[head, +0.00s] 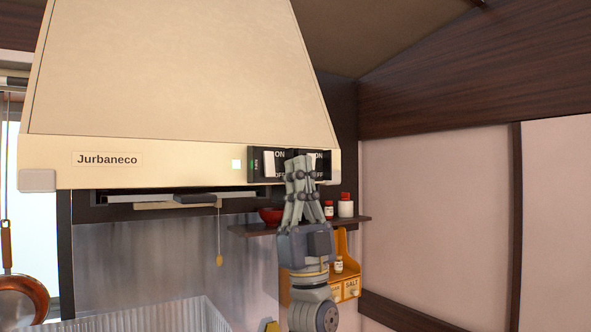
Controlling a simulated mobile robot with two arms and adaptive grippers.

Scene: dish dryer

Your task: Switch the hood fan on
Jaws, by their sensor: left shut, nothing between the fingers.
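The cream range hood (180,85) fills the upper left of the head view. On its front band, at the right end, is a black switch panel (256,177) with two white rockers marked ON and OFF. The left rocker (268,165) shows clearly, with a small green mark beside it. The right rocker (314,160) is partly hidden behind my gripper. My left gripper (298,158) points upward, shut and empty, its fingertips in front of the panel between the two rockers. I cannot tell whether they touch it. My right gripper is not in view.
A small shelf (245,230) below the hood holds a red bowl (270,216) and jars. An orange spice rack (349,291) stands behind my arm. A pull cord (219,259) hangs under the hood. A copper pan (20,300) hangs at left. The right side is open before the wall.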

